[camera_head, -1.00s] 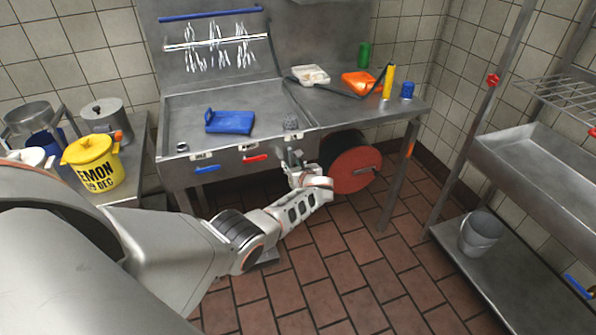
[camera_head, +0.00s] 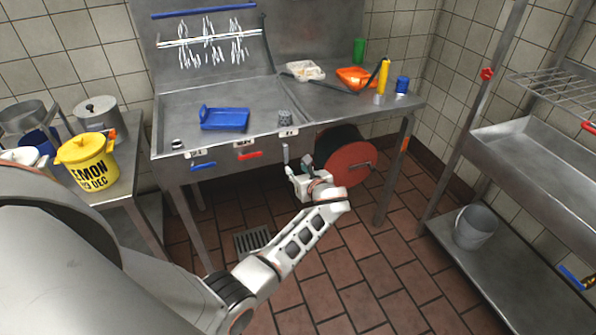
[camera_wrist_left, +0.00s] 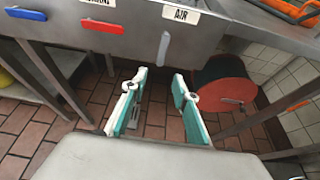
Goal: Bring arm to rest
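My left arm comes in from the left in the head view. Its gripper (camera_head: 297,167) is in front of the steel sink counter, a little below its front edge. In the left wrist view the two teal-padded fingers (camera_wrist_left: 158,98) stand apart with nothing between them but the tiled floor behind. The steel counter (camera_head: 170,110) has a label strip and blue and red handles along its front. My right gripper is in neither view.
A red hose reel (camera_head: 345,165) sits under the counter, close behind my left gripper. A blue tray (camera_head: 225,118) lies on the counter. A yellow bucket (camera_head: 88,160) stands at left. A steel rack (camera_head: 520,150) with a grey bucket (camera_head: 474,228) stands at right. The middle floor is clear.

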